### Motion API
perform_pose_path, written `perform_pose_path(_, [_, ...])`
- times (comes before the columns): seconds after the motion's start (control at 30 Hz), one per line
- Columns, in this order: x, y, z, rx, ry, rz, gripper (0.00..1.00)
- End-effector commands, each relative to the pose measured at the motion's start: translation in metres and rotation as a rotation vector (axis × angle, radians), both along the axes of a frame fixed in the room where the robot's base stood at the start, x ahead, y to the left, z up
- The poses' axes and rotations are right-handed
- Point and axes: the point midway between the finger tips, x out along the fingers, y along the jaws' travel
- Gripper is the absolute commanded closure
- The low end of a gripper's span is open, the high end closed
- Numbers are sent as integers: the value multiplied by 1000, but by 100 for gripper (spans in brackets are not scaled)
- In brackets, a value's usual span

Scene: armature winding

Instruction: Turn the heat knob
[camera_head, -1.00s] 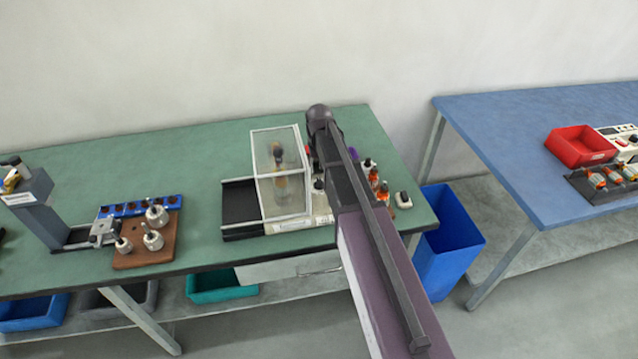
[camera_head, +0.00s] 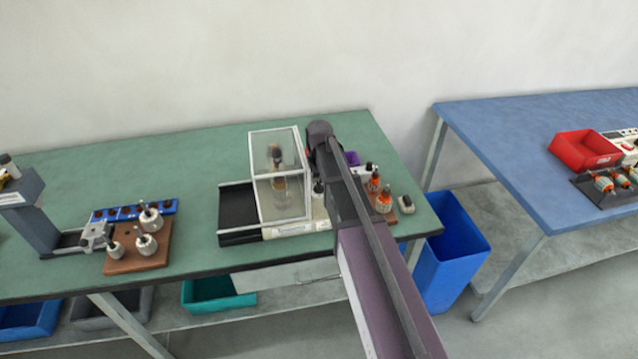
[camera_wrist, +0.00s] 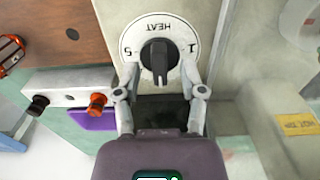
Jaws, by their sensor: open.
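The heat knob (camera_wrist: 160,57) is black and round with a raised grip bar. It sits on a white dial plate (camera_wrist: 182,27) marked HEAT, 1 and 5, which appears upside down in the wrist view. My gripper (camera_wrist: 160,82) is open, with one finger on each side of the knob's near part. Whether the fingers touch the knob cannot be told. In the head view my arm covers the knob and my gripper.
A clear-walled box (camera_head: 279,178) stands left of my arm on the green bench (camera_head: 215,158). In the wrist view, a light block with black and orange terminals (camera_wrist: 70,91) and a brown board (camera_wrist: 62,30) lie to the left. A yellow label (camera_wrist: 299,124) shows at right.

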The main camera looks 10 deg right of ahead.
Motion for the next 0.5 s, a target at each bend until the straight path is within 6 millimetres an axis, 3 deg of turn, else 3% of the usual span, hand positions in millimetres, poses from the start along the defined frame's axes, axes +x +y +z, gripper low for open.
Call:
perform_pose_path(0.13, [0,0,0,0,0,0,47])
perform_pose_path(0.3, [0,0,0,0,0,0,98])
perform_pose_path(0.5, [0,0,0,0,0,0,100])
